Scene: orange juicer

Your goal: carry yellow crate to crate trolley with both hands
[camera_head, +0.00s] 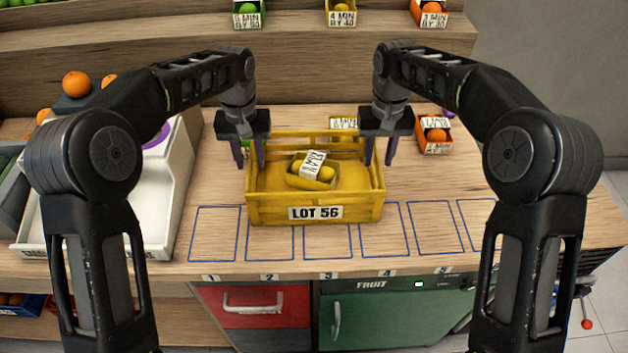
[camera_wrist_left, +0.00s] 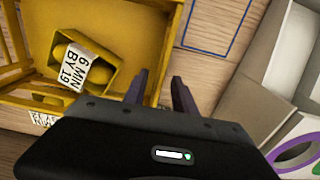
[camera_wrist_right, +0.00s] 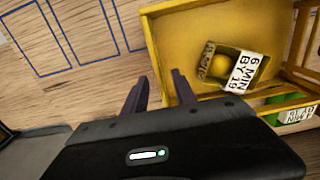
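The yellow crate (camera_head: 262,212) labelled LOT 56 stands upright on the wooden counter, with a small yellow box of lemons (camera_head: 313,172) inside it. My left gripper (camera_head: 250,155) is open at the crate's left side wall, one finger outside and the other by the wall. My right gripper (camera_head: 378,152) is open at the crate's right side wall in the same way. The left wrist view shows the crate wall (camera_wrist_left: 165,55) by one finger; the right wrist view shows the opposite wall (camera_wrist_right: 158,50). Contact is unclear. The crate trolley is not clearly identifiable.
A white juicer body (camera_head: 165,190) stands left of the crate. Small fruit boxes, one with an orange (camera_head: 434,135), stand behind and right. Blue marked slots (camera_head: 430,228) lie along the counter's front. A metal frame with a red knob (camera_head: 587,324) shows at lower right.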

